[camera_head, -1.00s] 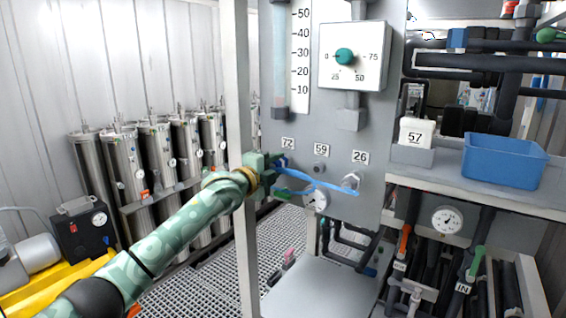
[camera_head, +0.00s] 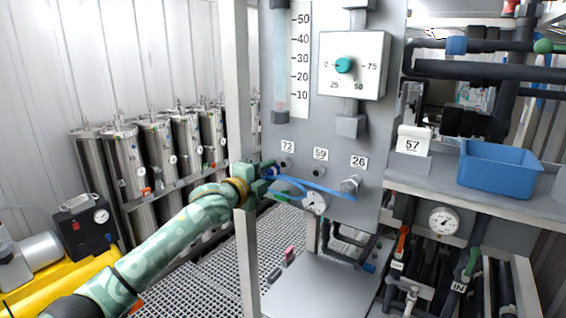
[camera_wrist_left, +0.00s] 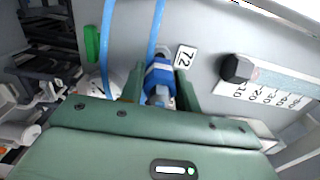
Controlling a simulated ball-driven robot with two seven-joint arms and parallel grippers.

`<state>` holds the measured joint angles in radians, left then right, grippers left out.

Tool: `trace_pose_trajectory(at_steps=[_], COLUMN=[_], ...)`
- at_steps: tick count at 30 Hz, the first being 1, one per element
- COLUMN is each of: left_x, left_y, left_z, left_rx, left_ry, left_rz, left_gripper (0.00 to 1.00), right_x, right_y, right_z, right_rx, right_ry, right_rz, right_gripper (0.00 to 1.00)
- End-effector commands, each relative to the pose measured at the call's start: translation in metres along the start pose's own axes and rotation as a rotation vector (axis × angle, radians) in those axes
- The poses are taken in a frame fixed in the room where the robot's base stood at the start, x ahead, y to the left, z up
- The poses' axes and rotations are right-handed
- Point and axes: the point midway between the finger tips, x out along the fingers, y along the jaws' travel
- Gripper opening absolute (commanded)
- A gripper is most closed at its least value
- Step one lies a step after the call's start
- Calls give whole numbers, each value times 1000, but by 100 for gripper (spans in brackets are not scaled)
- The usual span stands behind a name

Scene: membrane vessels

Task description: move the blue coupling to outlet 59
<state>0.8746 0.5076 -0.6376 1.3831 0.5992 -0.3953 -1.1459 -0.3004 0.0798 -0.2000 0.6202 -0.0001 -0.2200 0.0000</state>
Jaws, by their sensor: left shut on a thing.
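My left gripper (camera_head: 270,174) is shut on the blue coupling (camera_head: 273,171), just in front of the grey panel below label 72. In the left wrist view the coupling (camera_wrist_left: 158,76) sits between the fingers, with its front toward the panel. Outlet 72 (camera_head: 287,163) shows bare behind it in the head view, a small gap away. Outlet 59 (camera_head: 319,171) is a bare stub under its label, right of the gripper. My right gripper is not in view.
A white upright post (camera_head: 243,110) stands close beside my left gripper. A round gauge (camera_head: 316,202) sits below outlet 59, near the hose. A dial box (camera_head: 353,66) and a scaled tube (camera_head: 281,60) are above. A blue bin (camera_head: 498,170) stands on the right shelf.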

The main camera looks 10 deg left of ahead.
Motion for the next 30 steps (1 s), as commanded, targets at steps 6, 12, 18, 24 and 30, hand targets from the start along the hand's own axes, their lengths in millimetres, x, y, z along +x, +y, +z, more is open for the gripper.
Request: trace_pose_trajectory(at_steps=[6, 12, 18, 24, 30], left_x=[-9, -17, -23, -24, -24], left_y=[-1, -1, -1, 0, 0], left_z=[0, 0, 0, 0, -2], left_rx=[-1, 0, -1, -1, -1], left_ry=[0, 0, 0, 0, 2], left_rz=[1, 1, 0, 0, 1], left_gripper=[0, 0, 0, 0, 0], right_x=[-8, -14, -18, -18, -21], right_y=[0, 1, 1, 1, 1], right_z=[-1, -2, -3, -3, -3], right_rx=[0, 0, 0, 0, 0], right_ry=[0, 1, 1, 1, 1], right_rz=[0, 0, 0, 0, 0], right_gripper=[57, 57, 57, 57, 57])
